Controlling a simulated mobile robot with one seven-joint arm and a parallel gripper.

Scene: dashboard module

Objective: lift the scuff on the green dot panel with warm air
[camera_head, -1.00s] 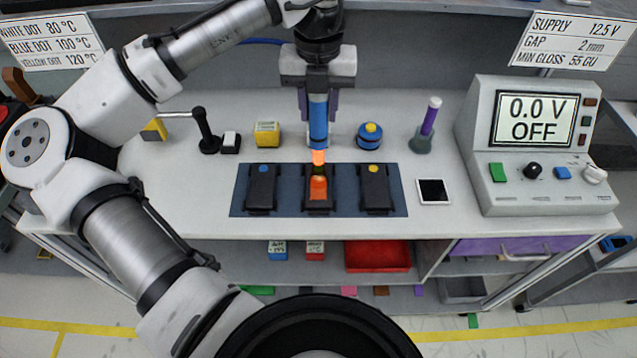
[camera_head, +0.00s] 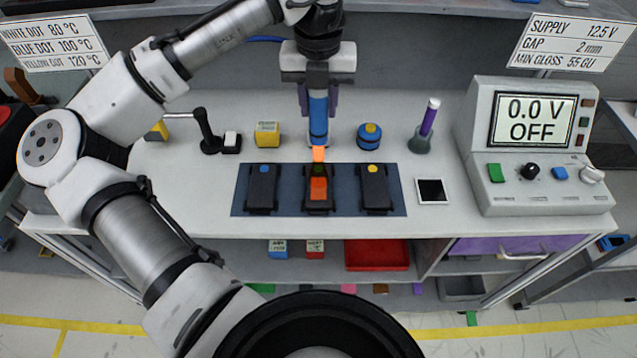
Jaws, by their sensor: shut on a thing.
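My gripper (camera_head: 318,100) is shut on a blue, upright, pen-like tool (camera_head: 318,122) with an orange tip. The tip is over the upper end of the middle dark panel (camera_head: 319,206); I cannot tell the exact gap. The dot (camera_head: 317,169) on this panel looks dark green and is partly behind the tip. An orange patch (camera_head: 319,188) covers the panel's middle. Whether a scuff shows under it I cannot tell. The left panel has a blue dot and the right one a yellow dot. All three lie on a dark blue mat (camera_head: 339,205).
A supply unit (camera_head: 535,150) on the right reads 0.0 V OFF. A sign (camera_head: 52,43) lists white, blue and yellow dot temperatures. A yellow box (camera_head: 267,134), a blue-yellow jar (camera_head: 369,136), a purple-handled tool (camera_head: 429,120) and a dark square plate (camera_head: 432,191) stand around the mat.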

